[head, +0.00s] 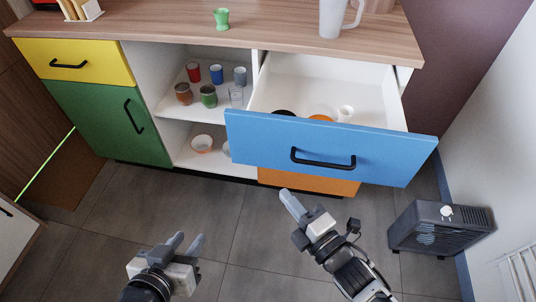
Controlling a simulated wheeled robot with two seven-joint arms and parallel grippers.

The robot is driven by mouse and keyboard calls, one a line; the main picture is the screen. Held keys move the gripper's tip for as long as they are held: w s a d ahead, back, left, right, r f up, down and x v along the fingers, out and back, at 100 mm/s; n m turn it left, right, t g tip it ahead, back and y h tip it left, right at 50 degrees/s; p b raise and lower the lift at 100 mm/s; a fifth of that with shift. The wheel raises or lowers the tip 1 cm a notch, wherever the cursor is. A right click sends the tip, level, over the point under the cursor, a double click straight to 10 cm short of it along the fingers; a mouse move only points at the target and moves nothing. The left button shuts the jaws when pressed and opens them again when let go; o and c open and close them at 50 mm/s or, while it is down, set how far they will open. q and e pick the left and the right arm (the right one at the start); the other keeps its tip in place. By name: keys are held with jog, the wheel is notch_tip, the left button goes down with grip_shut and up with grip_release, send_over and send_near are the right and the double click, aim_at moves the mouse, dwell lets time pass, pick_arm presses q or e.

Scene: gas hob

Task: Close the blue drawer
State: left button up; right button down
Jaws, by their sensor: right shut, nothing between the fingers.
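The blue drawer (240,139) stands pulled out from the right part of the cabinet. It has a black bar handle (323,160) on its front. My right gripper (287,194) is shut and empty, just below and in front of the drawer front, left of the handle. It looks apart from the drawer. My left gripper (187,243) is open and empty, low over the floor at the lower left.
Open shelves (173,124) with several cups and jars are left of the drawer. Yellow (100,49) and green (85,105) fronts are shut at the left. A black heater (440,229) stands on the floor at right. A white pitcher (334,18) and a green cup (221,18) stand on the counter.

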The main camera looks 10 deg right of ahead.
send_near(261, 147)
jog(key=w+a, duration=0.1)
jog(key=a, duration=0.3)
jog(key=shift+w+d, duration=0.2)
jog(key=shift+w, duration=0.85)
jog(key=shift+w+d, duration=0.15)
jog(key=shift+w, duration=0.85)
jog(key=shift+w+d, duration=0.1)
